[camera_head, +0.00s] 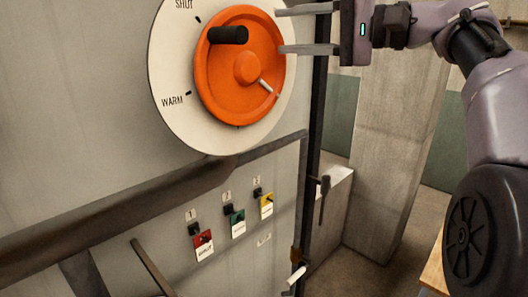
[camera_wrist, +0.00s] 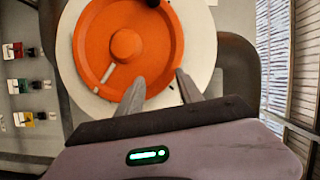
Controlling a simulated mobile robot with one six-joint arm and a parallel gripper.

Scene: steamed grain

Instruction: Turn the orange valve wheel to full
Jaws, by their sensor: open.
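The orange valve wheel (camera_head: 225,85) is mounted on a round white dial plate (camera_head: 172,55) on a grey panel in the head view. The dial reads SHUT at the upper left and WARM at the lower left; other marks are cut off or covered. A black knob (camera_head: 228,35) is at the wheel's upper left, and a white pointer mark (camera_head: 265,86) is at its lower right. My gripper (camera_head: 284,31) is open and empty, its fingers reaching toward the wheel's right edge. The wheel (camera_wrist: 95,45) also shows ahead of the fingers in the wrist view.
A dark pipe (camera_head: 110,215) crosses the panel under the dial. A concrete pillar (camera_head: 388,140) stands to the right.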

